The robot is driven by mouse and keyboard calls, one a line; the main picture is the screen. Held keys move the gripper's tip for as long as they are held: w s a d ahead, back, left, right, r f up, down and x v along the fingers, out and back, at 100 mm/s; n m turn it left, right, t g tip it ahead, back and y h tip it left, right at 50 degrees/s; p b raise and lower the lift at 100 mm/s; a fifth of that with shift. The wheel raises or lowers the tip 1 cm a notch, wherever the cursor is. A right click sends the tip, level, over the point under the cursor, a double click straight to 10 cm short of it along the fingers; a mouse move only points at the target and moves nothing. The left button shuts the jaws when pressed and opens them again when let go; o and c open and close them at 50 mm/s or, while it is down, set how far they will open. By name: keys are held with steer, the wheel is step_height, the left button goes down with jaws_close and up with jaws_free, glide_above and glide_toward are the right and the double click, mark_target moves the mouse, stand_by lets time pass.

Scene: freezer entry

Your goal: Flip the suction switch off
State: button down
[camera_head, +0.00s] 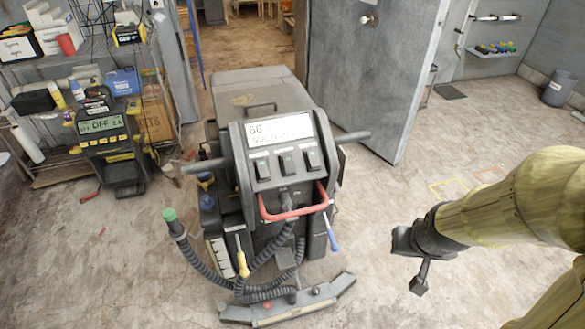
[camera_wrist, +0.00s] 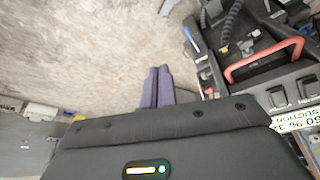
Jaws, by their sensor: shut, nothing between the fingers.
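The grey floor-cleaning machine (camera_head: 275,205) stands mid-view in the head view. Its sloped panel has a lit display (camera_head: 280,130) reading "60" with what looks like "SUCTION". Below it sit three dark rocker switches: left (camera_head: 262,168), middle (camera_head: 287,163) and right (camera_head: 312,159). Their labels are too small to tell which is suction. In the wrist view, two switches (camera_wrist: 277,97) (camera_wrist: 308,86) and part of the display (camera_wrist: 300,124) show at the right. My gripper (camera_head: 419,284) is right of the machine, apart from it. Its purple fingers (camera_wrist: 157,75) are together and empty.
A red handle (camera_head: 295,208) sits below the switches, with a hose (camera_head: 200,262) at the left. A charger reading "OFF" (camera_head: 105,125) stands by a loaded shelf on the left. A grey door (camera_head: 372,70) stands behind. The floor around my gripper is clear.

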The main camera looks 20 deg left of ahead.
steer(key=w+a+f+n+t+y+b, duration=0.4)
steer(key=w+a+t, duration=0.2)
steer(key=w+a, duration=0.5)
steer(key=a+r+n+t+y+b, duration=0.1)
steer(key=a+r+t+y+b, duration=0.2)
steer(key=a, duration=1)
steer(key=t+y, duration=0.2)
steer(key=y, duration=0.1)
steer(key=shift+s+a+n, duration=0.25)
steer(key=shift+a+n, duration=0.05)
steer(key=shift+a, duration=0.05)
steer(key=shift+w+r, duration=0.1)
